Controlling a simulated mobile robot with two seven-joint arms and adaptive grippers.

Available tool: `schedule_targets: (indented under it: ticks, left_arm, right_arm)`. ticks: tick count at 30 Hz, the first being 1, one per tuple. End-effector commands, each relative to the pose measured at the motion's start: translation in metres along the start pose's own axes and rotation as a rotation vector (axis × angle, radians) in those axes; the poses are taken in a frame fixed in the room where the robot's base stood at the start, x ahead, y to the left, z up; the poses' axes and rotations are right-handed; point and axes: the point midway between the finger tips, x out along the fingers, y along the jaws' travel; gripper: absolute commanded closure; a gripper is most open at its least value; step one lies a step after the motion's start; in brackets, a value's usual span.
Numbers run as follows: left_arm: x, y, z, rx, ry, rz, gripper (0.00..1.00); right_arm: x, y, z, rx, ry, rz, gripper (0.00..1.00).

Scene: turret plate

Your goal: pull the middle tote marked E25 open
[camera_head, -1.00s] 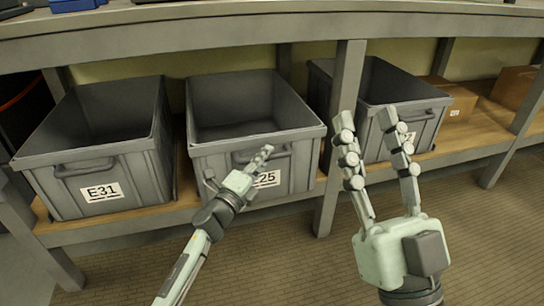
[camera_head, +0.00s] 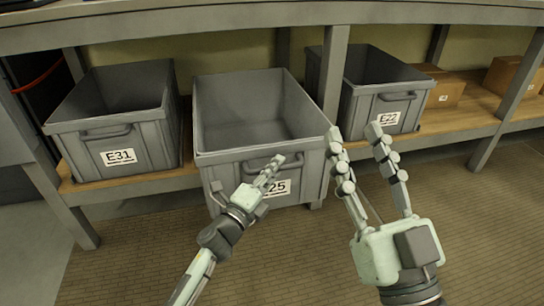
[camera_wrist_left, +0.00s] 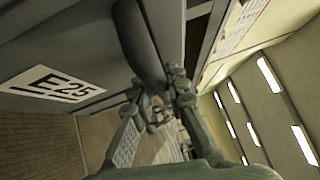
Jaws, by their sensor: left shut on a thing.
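The grey middle tote (camera_head: 225,170) marked E25 sits between two like totes and juts out past the front of the shelf. My left gripper (camera_head: 262,175) is at the tote's front, shut on its handle (camera_head: 285,160), partly covering the label. In the left wrist view the fingers (camera_wrist_left: 155,95) close around the dark handle (camera_wrist_left: 145,50), beside the E25 label (camera_wrist_left: 52,86). My right gripper (camera_head: 355,155) is open and empty, in front of and to the right of the tote, its two fingers apart.
Tote E31 (camera_head: 85,140) stands left and tote E22 (camera_head: 365,112) right on the wooden shelf (camera_head: 125,186). A shelf post (camera_head: 333,70) rises right of the middle tote. Cardboard boxes (camera_head: 445,90) are further right. The floor (camera_head: 130,260) in front is clear.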

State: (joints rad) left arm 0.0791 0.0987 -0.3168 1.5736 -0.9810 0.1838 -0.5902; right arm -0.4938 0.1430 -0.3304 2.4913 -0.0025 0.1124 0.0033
Motion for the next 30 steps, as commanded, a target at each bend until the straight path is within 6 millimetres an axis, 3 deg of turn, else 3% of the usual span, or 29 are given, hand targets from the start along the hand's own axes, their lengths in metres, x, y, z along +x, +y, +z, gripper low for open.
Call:
schedule_targets:
  ticks: [6,12,26,27,30]
  left_arm:
    - [-0.023,-0.006,-0.022,0.000,-0.002,0.001,1.00]
    - [-0.034,-0.009,-0.032,0.001,-0.003,0.001,1.00]
    - [-0.036,-0.010,-0.035,0.001,-0.003,0.000,1.00]
    - [-0.036,-0.010,-0.035,0.001,-0.003,0.000,0.82]
    - [-0.036,-0.010,-0.035,0.001,-0.003,0.000,0.70]
  right_arm:
    - [0.000,-0.001,0.007,0.003,-0.056,-0.001,0.60]
    - [0.000,-0.002,0.011,0.004,-0.082,-0.001,0.60]
    - [-0.001,-0.002,0.012,0.005,-0.090,-0.001,0.60]
    - [-0.001,-0.002,0.012,0.005,-0.090,-0.001,0.60]
    - [0.000,-0.002,0.012,0.005,-0.089,-0.001,0.60]
